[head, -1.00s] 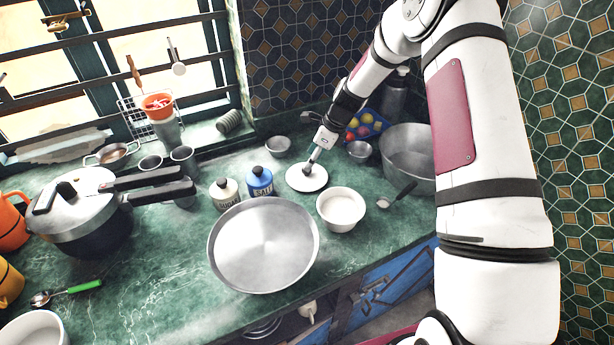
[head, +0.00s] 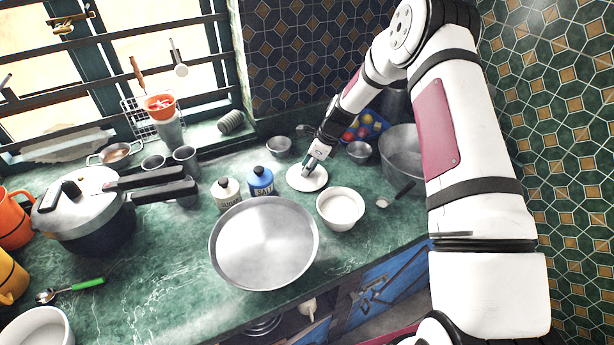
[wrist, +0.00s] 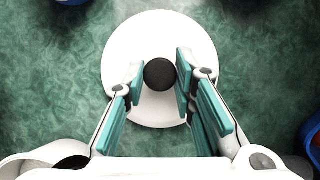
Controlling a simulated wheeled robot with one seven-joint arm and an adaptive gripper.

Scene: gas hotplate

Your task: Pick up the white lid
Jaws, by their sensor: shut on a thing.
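The white lid (head: 296,181) is a round flat disc lying on the green marble counter, behind the white bowl. In the wrist view the lid (wrist: 160,35) has a dark round knob (wrist: 160,74) at its middle. My gripper (head: 309,167) is down at the lid from above. In the wrist view my gripper's teal fingers (wrist: 159,78) are on either side of the knob and shut on it. The lid looks flat on the counter; any gap beneath it cannot be told.
The white bowl (head: 341,208) and a wide steel pan (head: 264,245) stand in front. The blue salt bottle (head: 261,181) is close on the left. A small steel bowl (head: 279,146) stands behind, and a large steel pot (head: 402,150) stands to the right.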

